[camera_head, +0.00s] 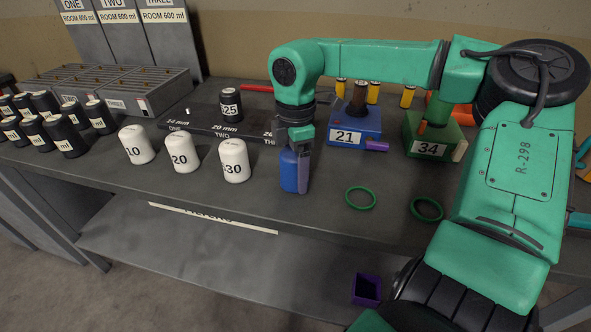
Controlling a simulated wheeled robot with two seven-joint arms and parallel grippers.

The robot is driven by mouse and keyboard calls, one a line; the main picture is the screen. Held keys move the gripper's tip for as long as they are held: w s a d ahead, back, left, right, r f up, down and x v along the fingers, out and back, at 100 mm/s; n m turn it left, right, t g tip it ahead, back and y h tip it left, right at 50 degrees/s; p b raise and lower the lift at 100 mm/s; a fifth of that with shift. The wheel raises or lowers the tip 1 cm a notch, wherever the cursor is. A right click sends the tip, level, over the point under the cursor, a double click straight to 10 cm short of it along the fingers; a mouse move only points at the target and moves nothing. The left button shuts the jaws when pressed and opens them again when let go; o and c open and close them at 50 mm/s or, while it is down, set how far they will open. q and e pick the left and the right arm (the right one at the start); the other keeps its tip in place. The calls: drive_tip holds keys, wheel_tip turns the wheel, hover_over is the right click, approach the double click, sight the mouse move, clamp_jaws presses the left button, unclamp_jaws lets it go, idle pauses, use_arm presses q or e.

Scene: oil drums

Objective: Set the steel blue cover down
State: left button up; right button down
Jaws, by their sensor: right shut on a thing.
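The steel blue cover (288,171) hangs upright under my right gripper (299,148), which points down and is shut on it. The cover looks like a small blue block, and the gripper's fingers hide its upper part. Its lower end is at or just above the dark table top; I cannot tell whether it touches. My left gripper is not in view.
White capped bottles (183,153) stand left of the cover. Behind are a dark block (222,122) with a black jar (231,104), a blue box (350,132) marked 21 and a green box (431,142) marked 34. Green rings (360,198) lie to the right.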

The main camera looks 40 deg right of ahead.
drive_tip(key=shift+f, duration=0.15)
drive_tip(key=shift+f+b, duration=0.15)
drive_tip(key=shift+b, duration=0.15)
unclamp_jaws()
drive_tip(key=shift+r+p, duration=0.25)
drive_tip(key=shift+p, duration=0.05)
wheel_tip(320, 180, up, 12)
drive_tip(key=shift+r, duration=0.1)
